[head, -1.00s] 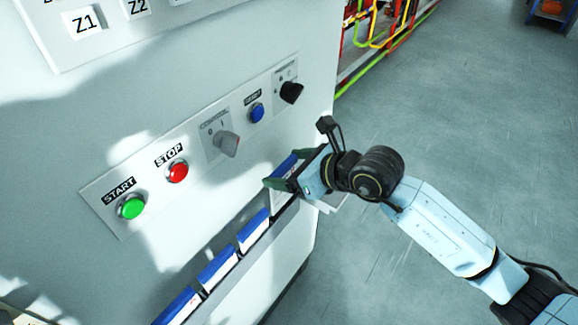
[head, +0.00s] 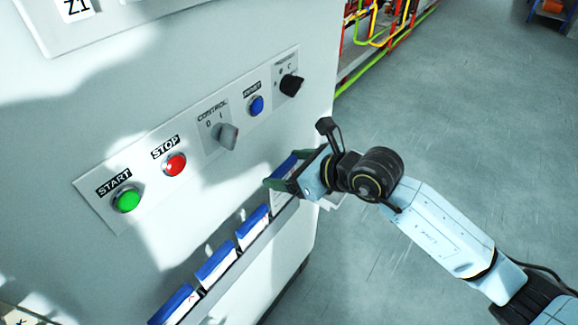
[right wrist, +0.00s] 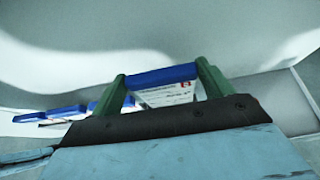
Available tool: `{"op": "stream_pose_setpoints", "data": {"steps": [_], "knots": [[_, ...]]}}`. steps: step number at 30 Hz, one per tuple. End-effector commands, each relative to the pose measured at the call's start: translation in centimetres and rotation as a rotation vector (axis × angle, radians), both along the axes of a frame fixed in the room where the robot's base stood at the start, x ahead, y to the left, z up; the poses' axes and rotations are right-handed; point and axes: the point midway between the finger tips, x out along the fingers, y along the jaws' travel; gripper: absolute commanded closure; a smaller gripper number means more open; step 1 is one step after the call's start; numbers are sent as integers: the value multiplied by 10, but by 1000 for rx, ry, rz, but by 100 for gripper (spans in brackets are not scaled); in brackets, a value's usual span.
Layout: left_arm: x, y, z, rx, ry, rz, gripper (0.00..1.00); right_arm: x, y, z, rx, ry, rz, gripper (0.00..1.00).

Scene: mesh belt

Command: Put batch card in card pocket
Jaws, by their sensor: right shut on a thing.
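A white batch card with a blue top edge (head: 284,166) is between the fingers of my right gripper (head: 283,186), which is shut on it. The right wrist view shows the blue edge (right wrist: 162,75) and white printed face between the green fingers. The card is at the right end of a long rail of card pockets (head: 246,262) on the machine's front. Several similar blue-topped cards (head: 216,262) stand in the rail to its left. The gripper hides the held card's lower part, so I cannot tell whether it is inside a pocket. My left gripper is not in view.
Above the rail, the white panel carries a green START button (head: 127,200), a red STOP button (head: 175,165), a grey control knob (head: 228,136), a blue button (head: 256,105) and a black knob (head: 291,85). Open grey floor (head: 470,130) lies to the right.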

Motion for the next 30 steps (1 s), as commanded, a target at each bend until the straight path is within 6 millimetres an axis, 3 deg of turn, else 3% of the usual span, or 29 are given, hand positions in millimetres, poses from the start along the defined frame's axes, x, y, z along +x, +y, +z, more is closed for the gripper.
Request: {"op": "stream_pose_setpoints", "data": {"steps": [30], "knots": [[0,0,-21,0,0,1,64,0,0,-26,1,0,0,55]]}}
